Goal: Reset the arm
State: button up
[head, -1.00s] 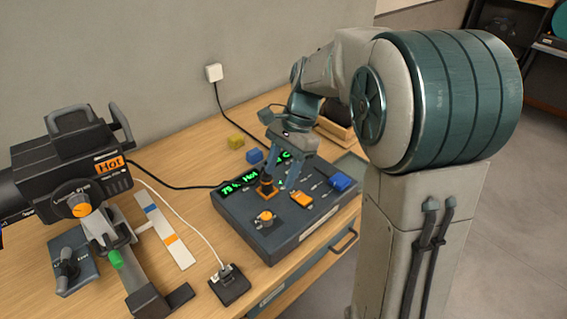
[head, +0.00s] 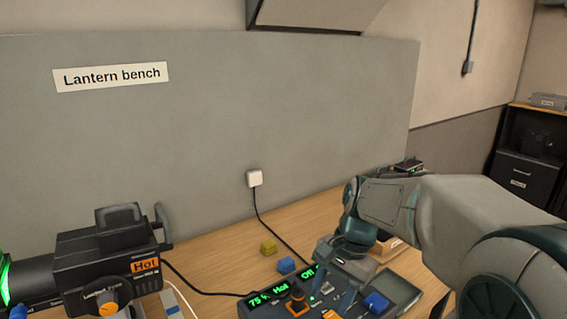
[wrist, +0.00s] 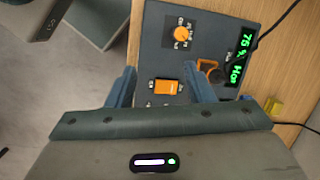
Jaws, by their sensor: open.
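My gripper (head: 336,298) is above the fader console (wrist: 208,20), its fingers pointing down, apart and empty. In the wrist view my gripper (wrist: 160,78) has one finger on each side of an orange switch (wrist: 167,87). I cannot tell whether a finger touches the panel. The console carries an orange knob (wrist: 181,34), a dark knob with an orange bracket (wrist: 211,68) and a green display reading "75 % Hot" (wrist: 241,55). A second green display (head: 307,272) is partly hidden by my arm.
A black lantern marked "Hot" (head: 110,255) stands at the left. A yellow block (head: 268,247) and a blue block (head: 286,265) lie behind the console. A cable runs to a wall socket (head: 254,179).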

jog(key=s+d+f+n+t+h, duration=0.2)
jog(key=s+d+n+t, duration=0.2)
jog(key=s+n, duration=0.4)
jog(key=shift+s+d+h, duration=0.4)
jog(key=shift+s+d, duration=0.15)
jog(key=shift+s, duration=1.3)
